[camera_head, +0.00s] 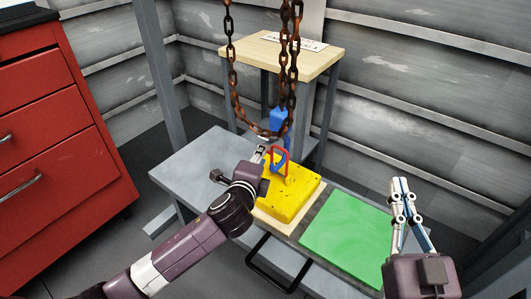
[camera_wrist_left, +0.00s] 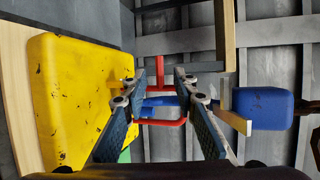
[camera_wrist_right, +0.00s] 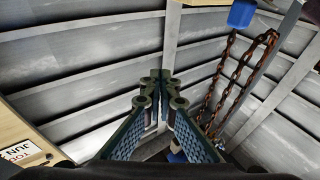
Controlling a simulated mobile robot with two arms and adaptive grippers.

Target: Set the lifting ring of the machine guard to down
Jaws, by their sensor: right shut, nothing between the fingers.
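The yellow machine guard (camera_head: 290,200) sits on the grey bench. Its red lifting ring (camera_head: 285,153) stands up from its top, and it also shows in the left wrist view (camera_wrist_left: 163,123). A blue hook (camera_head: 278,118) hangs at the ring, with its lower part at or through the ring. My left gripper (camera_head: 264,153) is beside the ring; in the left wrist view its fingers (camera_wrist_left: 171,68) are apart, with parts of the ring and hook between or behind them. Contact cannot be told. My right gripper (camera_head: 400,183) is shut and empty, above the bench's right side.
Rusty chains (camera_head: 234,85) hang over the bench beside the hook. A green panel (camera_head: 345,238) lies right of the guard. A wooden-topped stand (camera_head: 265,50) with a sign is behind. A red drawer cabinet (camera_head: 60,130) stands at left.

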